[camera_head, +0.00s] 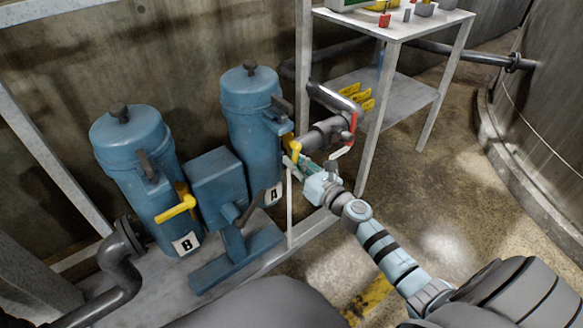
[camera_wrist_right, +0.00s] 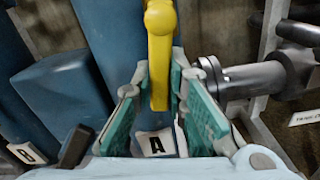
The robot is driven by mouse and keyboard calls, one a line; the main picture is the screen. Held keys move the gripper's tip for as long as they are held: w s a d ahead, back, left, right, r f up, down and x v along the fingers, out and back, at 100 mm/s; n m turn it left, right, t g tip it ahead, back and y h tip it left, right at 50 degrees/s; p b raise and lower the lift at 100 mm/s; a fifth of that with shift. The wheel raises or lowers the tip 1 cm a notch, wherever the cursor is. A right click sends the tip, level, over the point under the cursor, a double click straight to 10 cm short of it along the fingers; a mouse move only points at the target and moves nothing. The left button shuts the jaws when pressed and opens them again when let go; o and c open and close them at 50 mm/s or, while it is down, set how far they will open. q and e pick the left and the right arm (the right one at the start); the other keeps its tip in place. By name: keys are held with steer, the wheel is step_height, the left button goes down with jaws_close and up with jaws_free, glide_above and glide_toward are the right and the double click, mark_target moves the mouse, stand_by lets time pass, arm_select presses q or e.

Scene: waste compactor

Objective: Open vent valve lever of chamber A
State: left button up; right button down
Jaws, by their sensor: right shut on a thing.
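Chamber A (camera_head: 252,115) is a blue upright cylinder with a dark knob on its lid and a white "A" label low down. Its yellow vent valve lever (camera_head: 291,146) is on its right side. In the right wrist view the yellow lever (camera_wrist_right: 159,62) hangs from its rounded pivot at the top, down between my green finger pads. My right gripper (camera_head: 297,162) reaches in from the lower right and is shut on this lever. The fingers hide part of it in the head view. My left gripper is not in view.
Chamber B (camera_head: 135,150) stands at left with its own yellow lever (camera_head: 176,208). A blue box (camera_head: 216,180) sits between the chambers. A grey pipe with a red-handled valve (camera_head: 352,128) is just right of my gripper. A metal shelf (camera_head: 390,90) stands behind.

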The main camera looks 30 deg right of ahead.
steer(key=shift+d+f+n, duration=0.2)
steer(key=shift+f+n, duration=0.1)
steer(key=shift+n, duration=0.3)
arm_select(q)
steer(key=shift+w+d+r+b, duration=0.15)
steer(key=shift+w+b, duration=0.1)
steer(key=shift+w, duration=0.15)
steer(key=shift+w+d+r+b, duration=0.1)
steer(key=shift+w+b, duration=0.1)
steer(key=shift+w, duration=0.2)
arm_select(e)
steer(key=shift+d+n, duration=0.25)
steer(key=shift+n, duration=0.35)
steer(key=c, duration=1.6)
jaws_free()
steer(key=shift+w, duration=0.1)
steer(key=shift+r, duration=0.1)
